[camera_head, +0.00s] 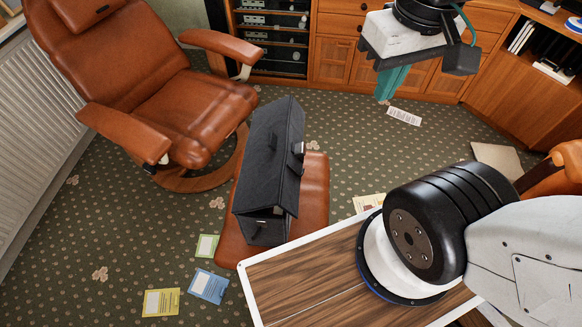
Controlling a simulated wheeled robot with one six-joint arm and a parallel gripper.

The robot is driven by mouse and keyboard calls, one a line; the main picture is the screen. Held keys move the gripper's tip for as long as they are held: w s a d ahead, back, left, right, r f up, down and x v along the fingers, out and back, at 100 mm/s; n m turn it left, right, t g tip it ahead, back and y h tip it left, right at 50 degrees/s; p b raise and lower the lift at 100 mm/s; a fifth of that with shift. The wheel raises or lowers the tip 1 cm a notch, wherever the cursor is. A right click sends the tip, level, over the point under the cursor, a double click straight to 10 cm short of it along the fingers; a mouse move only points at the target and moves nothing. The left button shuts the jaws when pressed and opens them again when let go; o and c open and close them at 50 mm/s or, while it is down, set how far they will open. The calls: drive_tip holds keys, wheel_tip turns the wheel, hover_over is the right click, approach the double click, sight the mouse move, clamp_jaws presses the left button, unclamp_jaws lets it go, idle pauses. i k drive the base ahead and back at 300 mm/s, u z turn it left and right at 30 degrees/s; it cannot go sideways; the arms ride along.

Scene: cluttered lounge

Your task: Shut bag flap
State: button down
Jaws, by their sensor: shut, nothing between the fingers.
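A black bag (268,165) stands on a brown leather footstool (316,190) in the middle of the view. Its long flap (285,135) slopes over the top, with a handle or clasp (298,150) on the right side. At the near end a narrow gap shows under the flap's edge, so it looks slightly raised; how far it stands open along its length I cannot tell. My gripper (385,98) is at the upper right, with its teal fingers shut and empty, pointing down. It is apart from the bag, to its right and farther back.
A brown leather armchair (175,105) stands left of the bag. A wood-topped table (310,277) with a white edge lies in front. Wooden cabinets (345,62) line the back. Cards (208,285) and papers (404,116) lie on the patterned carpet.

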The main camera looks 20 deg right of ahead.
sight(270, 176)
drive_tip(key=u, duration=0.9)
drive_tip(key=k, duration=0.55)
drive_tip(key=z, duration=1.25)
